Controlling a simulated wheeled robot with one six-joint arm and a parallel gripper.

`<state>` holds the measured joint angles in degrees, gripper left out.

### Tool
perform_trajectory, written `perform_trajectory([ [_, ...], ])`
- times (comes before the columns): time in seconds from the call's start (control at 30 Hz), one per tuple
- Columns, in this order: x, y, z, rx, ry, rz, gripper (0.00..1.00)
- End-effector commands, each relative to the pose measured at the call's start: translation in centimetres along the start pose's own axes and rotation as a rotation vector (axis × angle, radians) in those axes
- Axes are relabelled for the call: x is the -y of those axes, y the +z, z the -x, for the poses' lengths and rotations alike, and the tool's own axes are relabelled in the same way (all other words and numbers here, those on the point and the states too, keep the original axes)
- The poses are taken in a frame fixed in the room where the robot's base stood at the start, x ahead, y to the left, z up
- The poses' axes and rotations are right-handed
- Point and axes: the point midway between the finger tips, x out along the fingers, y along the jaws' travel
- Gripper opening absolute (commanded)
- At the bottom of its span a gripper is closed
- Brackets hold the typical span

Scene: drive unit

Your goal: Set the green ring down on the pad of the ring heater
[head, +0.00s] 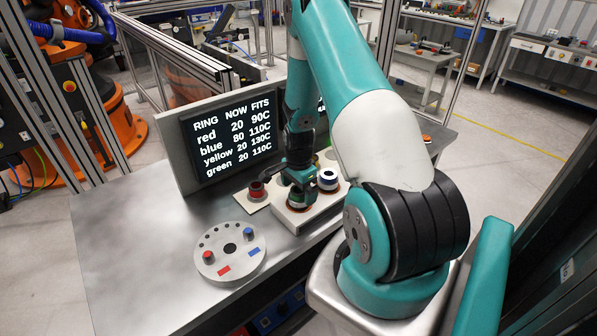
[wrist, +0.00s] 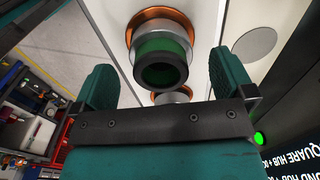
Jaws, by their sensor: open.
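The green ring (wrist: 163,64), dark-rimmed with a green band, shows in the wrist view between the two fingers of my gripper (wrist: 160,78). The fingers are open and stand apart from it on both sides. Behind the ring is a steel collar with a copper-coloured pad (wrist: 150,17) on a white surface. The ring appears to be over this pad; whether it touches cannot be told. In the head view my gripper (head: 298,192) is low over the white ring heater (head: 292,221), and it hides the green ring there.
A red piece (head: 257,190) is at left. The screen (head: 233,133) reads green 20, fits 110C. A grey disc (head: 231,265) with red and blue pegs lies in front; the table's left is clear.

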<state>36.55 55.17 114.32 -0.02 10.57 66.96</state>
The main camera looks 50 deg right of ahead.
Motion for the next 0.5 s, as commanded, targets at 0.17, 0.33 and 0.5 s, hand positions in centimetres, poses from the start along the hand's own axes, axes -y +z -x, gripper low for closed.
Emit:
perform_trajectory([
  [0.17,0.1,0.0,2.7,-0.002,-0.005,0.000,1.00],
  [0.33,0.2,-0.1,6.8,-0.003,-0.008,0.000,1.00],
  [0.5,0.1,-0.1,11.1,-0.004,-0.008,0.000,1.00],
])
